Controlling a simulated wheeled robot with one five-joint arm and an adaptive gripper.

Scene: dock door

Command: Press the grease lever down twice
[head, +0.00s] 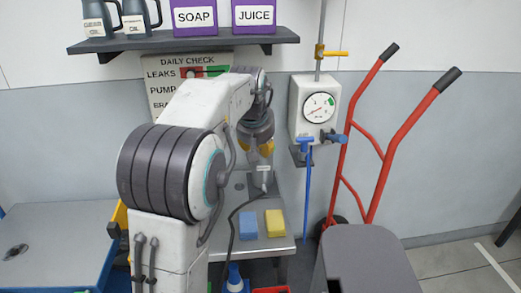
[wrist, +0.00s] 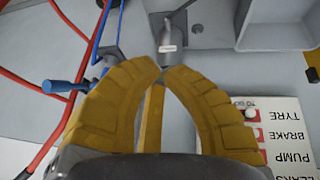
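A grey cylindrical fitting with a small white label, apparently the grease pump (head: 264,179), stands at the back of the grey bench, beyond my arm. It also shows at the top of the wrist view (wrist: 168,38), just past my fingertips. My gripper (wrist: 161,67) has its yellow fingers drawn together and the tips nearly meet, with nothing seen gripped at the tips. In the head view my gripper (head: 265,148) is partly hidden by my arm, just above the fitting. A narrow yellow bar (wrist: 153,118) shows between the fingers; I cannot tell whether it is the lever. Contact is unclear.
A gauge box (head: 305,92) with blue taps hangs on the wall to the right, beside a red hand truck (head: 381,150). A shelf (head: 130,44) with containers is above. A blue sponge (head: 248,226) and a yellow sponge (head: 275,223) lie on the bench (head: 285,247).

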